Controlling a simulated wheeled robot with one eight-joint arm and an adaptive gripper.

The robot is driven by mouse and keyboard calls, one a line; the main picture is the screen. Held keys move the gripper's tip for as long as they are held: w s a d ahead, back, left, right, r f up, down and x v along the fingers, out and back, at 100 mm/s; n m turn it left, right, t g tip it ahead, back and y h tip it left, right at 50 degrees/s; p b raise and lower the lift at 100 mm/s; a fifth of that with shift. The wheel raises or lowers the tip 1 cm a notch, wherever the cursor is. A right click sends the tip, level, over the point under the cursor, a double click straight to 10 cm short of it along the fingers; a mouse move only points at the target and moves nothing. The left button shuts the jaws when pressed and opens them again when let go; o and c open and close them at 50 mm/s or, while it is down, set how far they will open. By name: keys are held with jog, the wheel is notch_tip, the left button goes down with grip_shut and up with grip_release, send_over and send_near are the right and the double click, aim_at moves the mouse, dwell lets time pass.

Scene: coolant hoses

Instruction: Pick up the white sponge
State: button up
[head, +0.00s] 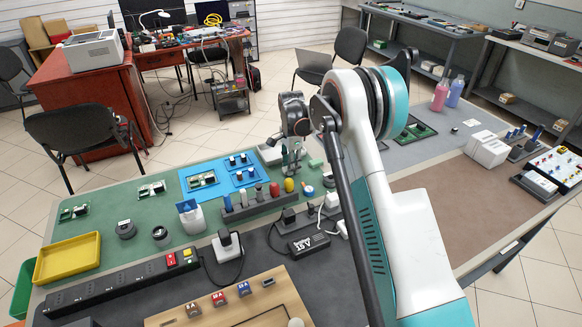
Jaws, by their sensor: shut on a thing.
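My gripper (291,164) points down over the far edge of the green mat, in the middle of the picture. Its dark fingers are closed. A small pale block (270,154), which looks like the white sponge, shows at the left side of the fingers. The fingers and wrist hide part of this spot, and it is too small to tell whether the block is clear of the mat.
A black power strip (115,285) and a yellow tray (68,258) are nearer, at the left.

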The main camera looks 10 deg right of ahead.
notch_tip(320, 180, up, 19)
jog(key=p, duration=0.5)
jog(key=shift+o, duration=0.6)
jog(key=shift+r, duration=0.1)
jog(key=c, duration=0.4)
jog(key=shift+o, duration=0.2)
